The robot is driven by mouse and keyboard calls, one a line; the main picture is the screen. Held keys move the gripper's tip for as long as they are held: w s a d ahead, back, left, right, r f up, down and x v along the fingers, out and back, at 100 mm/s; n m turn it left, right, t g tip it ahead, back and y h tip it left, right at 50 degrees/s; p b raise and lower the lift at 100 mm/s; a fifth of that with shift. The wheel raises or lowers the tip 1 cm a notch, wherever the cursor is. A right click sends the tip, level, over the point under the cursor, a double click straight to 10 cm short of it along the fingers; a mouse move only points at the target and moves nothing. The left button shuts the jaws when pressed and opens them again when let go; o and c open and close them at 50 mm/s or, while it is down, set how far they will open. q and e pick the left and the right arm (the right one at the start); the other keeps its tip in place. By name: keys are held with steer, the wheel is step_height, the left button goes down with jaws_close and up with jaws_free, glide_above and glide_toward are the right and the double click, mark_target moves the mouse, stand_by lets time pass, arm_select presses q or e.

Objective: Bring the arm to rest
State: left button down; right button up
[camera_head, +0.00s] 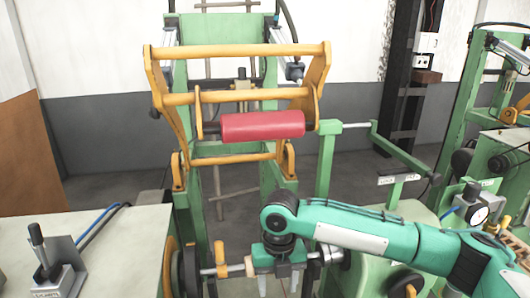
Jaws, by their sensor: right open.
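My right arm (385,232) comes in from the lower right and reaches left across the green machine. My right gripper (277,283) points down at the bottom centre, its fingers apart. I see nothing between the fingers, though their tips run close to the picture's bottom edge. A horizontal shaft with a yellow clamp and a pale tip (237,269) lies just left of the gripper; I cannot tell whether they touch. My left gripper is not in view.
A red roll (263,126) sits in a yellow frame (240,96) on the green machine, above and behind my gripper. A pale bench (110,240) with a lever switch (50,260) stands at left.

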steer(key=s+a+f+m+t+y, duration=0.2)
steer(key=s+a+f+m+y, duration=0.35)
steer(key=s+f+m, duration=0.6)
steer(key=s+d+f+m+t+h, duration=0.1)
steer(key=s+d+f+m+h, duration=0.2)
steer(key=d+m, duration=0.55)
steer(key=s+d+f+m+t+h, duration=0.1)
steer(key=s+d+f+m, duration=0.1)
steer(key=s+d+m, duration=0.5)
steer(key=s+d+f+m+t+h, duration=0.1)
steer(key=s+d+f+m, duration=0.15)
steer(key=d+m, duration=0.7)
step_height(320, 180, down, 36)
steer(key=g+b, duration=0.2)
steer(key=b, duration=0.2)
arm_select(q)
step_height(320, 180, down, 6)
steer(key=b, duration=0.2)
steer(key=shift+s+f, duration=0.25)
arm_select(e)
steer(key=s+d+f, duration=0.2)
steer(key=s+f, duration=0.7)
steer(key=f, duration=0.1)
steer(key=s+d+f, duration=0.2)
steer(key=s+f, duration=0.8)
steer(key=shift+n+g, duration=0.4)
steer(key=shift+n, duration=0.05)
